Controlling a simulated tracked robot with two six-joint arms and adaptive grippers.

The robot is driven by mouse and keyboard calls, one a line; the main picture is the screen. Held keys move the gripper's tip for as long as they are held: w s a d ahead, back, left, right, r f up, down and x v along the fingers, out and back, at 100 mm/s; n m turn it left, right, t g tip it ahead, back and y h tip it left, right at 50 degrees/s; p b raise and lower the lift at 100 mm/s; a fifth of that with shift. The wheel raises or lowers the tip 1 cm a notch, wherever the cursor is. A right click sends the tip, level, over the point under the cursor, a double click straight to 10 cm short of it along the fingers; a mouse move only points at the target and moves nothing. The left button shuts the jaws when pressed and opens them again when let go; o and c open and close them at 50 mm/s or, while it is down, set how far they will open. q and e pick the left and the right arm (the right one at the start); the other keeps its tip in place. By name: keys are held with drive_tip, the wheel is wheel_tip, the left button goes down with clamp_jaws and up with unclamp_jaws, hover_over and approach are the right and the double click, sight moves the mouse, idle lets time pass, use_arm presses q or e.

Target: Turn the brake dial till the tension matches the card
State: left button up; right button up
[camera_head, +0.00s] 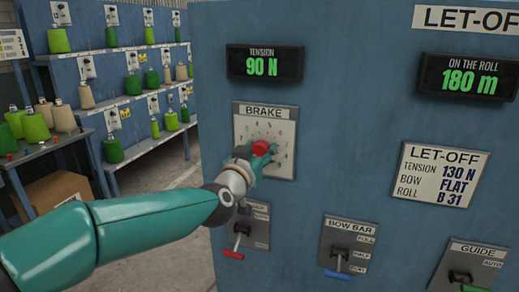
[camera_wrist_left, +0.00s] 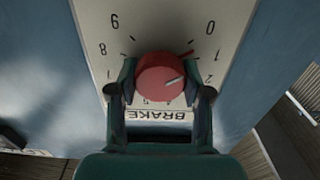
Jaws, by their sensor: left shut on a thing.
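The red brake dial (camera_head: 261,147) sits on a pale plate marked BRAKE (camera_head: 281,128) on the blue panel. My left gripper (camera_head: 262,157) is shut on the dial. In the left wrist view the dial (camera_wrist_left: 160,77) is between the two fingers (camera_wrist_left: 165,88), and the white line on its face points to the right. The fingers and wrist hide part of the scale. The tension display (camera_head: 264,64) reads 90 N. The let-off card (camera_head: 444,180) reads tension 130 N, bow FLAT, roll B 31. My right gripper is not in view.
Below the dial are a red-handled lever (camera_head: 233,255), a blue-handled bow bar lever (camera_head: 338,274) and a green-handled guide lever (camera_head: 473,289). A second display (camera_head: 467,79) reads 180 m. Shelves (camera_head: 135,97) with green and tan yarn cones stand at the left.

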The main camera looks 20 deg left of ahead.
use_arm(q)
drive_tip(key=o, duration=1.2)
drive_tip(key=shift+c, duration=0.2)
drive_tip(key=s, duration=1.2)
drive_tip(key=shift+a, duration=0.2)
drive_tip(key=shift+a, duration=0.15)
